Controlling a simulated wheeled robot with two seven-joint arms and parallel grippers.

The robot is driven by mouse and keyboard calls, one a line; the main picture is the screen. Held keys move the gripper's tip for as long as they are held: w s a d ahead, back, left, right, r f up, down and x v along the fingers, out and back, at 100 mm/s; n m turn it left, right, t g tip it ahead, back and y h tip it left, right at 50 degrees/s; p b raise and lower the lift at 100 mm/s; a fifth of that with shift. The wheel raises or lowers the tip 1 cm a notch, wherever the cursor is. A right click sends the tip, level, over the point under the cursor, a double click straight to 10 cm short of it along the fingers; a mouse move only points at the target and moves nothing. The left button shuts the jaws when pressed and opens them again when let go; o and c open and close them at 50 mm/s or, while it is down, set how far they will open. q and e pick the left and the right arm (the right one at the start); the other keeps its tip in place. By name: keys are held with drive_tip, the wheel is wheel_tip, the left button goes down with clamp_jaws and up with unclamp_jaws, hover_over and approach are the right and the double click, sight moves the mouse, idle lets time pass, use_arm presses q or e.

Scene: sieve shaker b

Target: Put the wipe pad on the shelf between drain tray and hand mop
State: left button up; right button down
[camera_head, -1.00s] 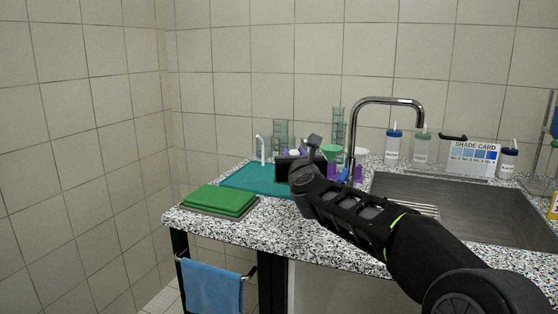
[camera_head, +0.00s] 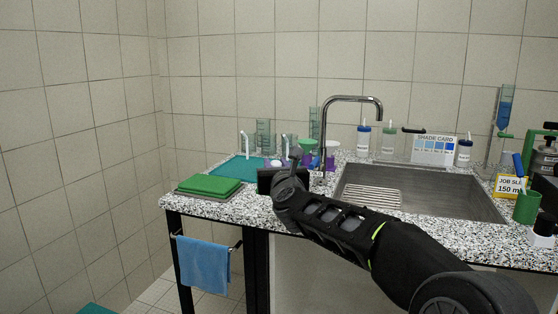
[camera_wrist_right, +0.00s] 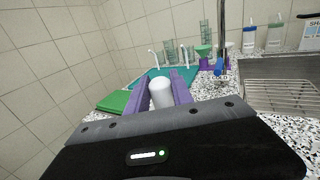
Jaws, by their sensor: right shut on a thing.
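My right gripper (camera_wrist_right: 161,95) shows its two purple fingers shut on a white rounded thing (camera_wrist_right: 161,92) in the right wrist view. I cannot tell whether this thing is the wipe pad. In the head view my right gripper (camera_head: 277,163) is over the counter, left of the sink, mostly hidden behind its own dark wrist. No shelf, drain tray or hand mop can be made out. My left gripper is not in view.
A green pad stack (camera_head: 209,185) lies on the speckled counter's (camera_head: 240,208) left end, before a teal mat (camera_head: 236,170) with glassware. A tap (camera_head: 322,140) stands by the sink (camera_head: 420,190). A blue towel (camera_head: 203,266) hangs in front. Bottles line the back.

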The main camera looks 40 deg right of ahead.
drive_tip(key=s+a+f+n+y, duration=0.1)
drive_tip(key=a+f+y, duration=0.1)
drive_tip(key=a+f, duration=0.7)
drive_tip(key=s+a+f+n+t+y, duration=0.1)
drive_tip(key=a+f+n+y, duration=0.1)
drive_tip(key=a+f, duration=0.8)
drive_tip(key=s+a+f+n+t+y, duration=0.1)
drive_tip(key=a+f+y, duration=0.3)
drive_tip(key=a+f, duration=0.5)
drive_tip(key=shift+s+a+f+n, duration=0.25)
drive_tip(key=shift+f+n, duration=0.45)
drive_tip(key=shift+f, duration=2.5)
